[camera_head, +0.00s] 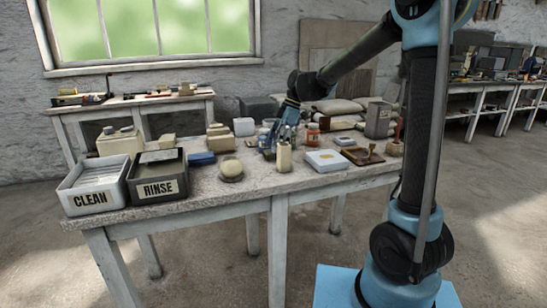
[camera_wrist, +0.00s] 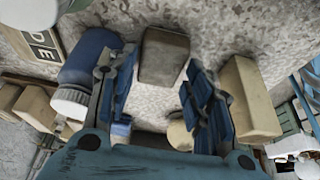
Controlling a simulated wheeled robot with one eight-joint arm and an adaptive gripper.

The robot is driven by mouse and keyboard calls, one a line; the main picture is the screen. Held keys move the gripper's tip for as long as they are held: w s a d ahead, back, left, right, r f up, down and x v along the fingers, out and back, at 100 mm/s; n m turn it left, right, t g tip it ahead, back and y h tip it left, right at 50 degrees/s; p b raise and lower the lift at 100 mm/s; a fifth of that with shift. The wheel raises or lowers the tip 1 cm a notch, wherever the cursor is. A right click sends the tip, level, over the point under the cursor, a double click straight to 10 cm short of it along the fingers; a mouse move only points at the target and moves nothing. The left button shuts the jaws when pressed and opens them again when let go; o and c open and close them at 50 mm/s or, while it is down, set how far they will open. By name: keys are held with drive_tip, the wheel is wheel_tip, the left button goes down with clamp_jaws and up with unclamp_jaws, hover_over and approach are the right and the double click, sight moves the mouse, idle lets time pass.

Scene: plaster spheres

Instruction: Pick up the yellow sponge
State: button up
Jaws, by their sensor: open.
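My gripper (camera_head: 287,132) is over the back middle of the table, its blue fingers pointing down. In the wrist view my gripper (camera_wrist: 155,95) has its fingers spread. A grey-brown block (camera_wrist: 163,55) shows between and beyond the fingertips. A pale yellow block (camera_wrist: 248,97) lies just outside the right finger; I cannot tell if they touch. In the head view a pale yellow upright block (camera_head: 284,158) stands in front of my gripper, and a rounded yellowish piece (camera_head: 231,167) sits on a dark base. I cannot tell which one is the yellow sponge.
A blue bottle (camera_wrist: 90,55) is close outside the left finger. The white CLEAN bin (camera_head: 88,198) and dark RINSE bin (camera_head: 160,188) stand at the table's left. A white box (camera_head: 327,160) and brown tray (camera_head: 375,158) are on the right. The front edge strip is clear.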

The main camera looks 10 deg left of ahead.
drive_tip(key=shift+x, duration=1.05)
drive_tip(key=c, duration=0.4)
drive_tip(key=shift+r, duration=0.15)
drive_tip(key=shift+c, duration=0.2)
wheel_tip(320, 180, up, 10)
drive_tip(key=shift+o, duration=1.3)
drive_tip(key=c, duration=0.4)
